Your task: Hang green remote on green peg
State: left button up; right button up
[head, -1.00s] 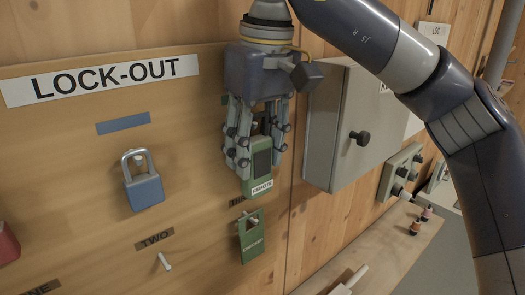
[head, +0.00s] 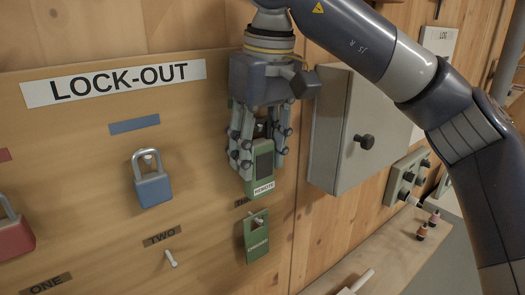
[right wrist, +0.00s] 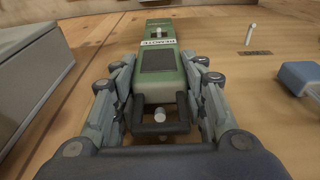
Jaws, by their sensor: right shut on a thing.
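The green remote (head: 262,160) has a dark screen, a white REMOTE label and a dark loop at its top. My right gripper (head: 258,150) points down along the lock-out board and is shut on the remote's sides. The remote also shows between the fingers in the right wrist view (right wrist: 160,88). There, a pale peg tip (right wrist: 158,114) shows inside the dark loop (right wrist: 142,128); I cannot tell whether the loop rests on it. The peg's green marking is hidden behind the gripper. My left gripper is out of view.
A green tag (head: 256,245) hangs on a peg just below the remote. A blue padlock (head: 153,190) hangs to the left, above an empty peg (head: 171,259). A grey cabinet (head: 338,130) stands close on the right. A red padlock (head: 12,238) is at far left.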

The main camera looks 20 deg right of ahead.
jog(key=shift+f, duration=0.35)
jog(key=o, duration=1.2)
jog(key=r, duration=0.3)
jog(key=s+r, duration=0.1)
jog(key=r, duration=0.7)
jog(key=shift+s+d+r, duration=0.1)
jog(key=shift+s+d, duration=0.1)
jog(key=shift+s, duration=0.1)
jog(key=shift+s+d+r, duration=0.15)
jog(key=shift+r, duration=0.4)
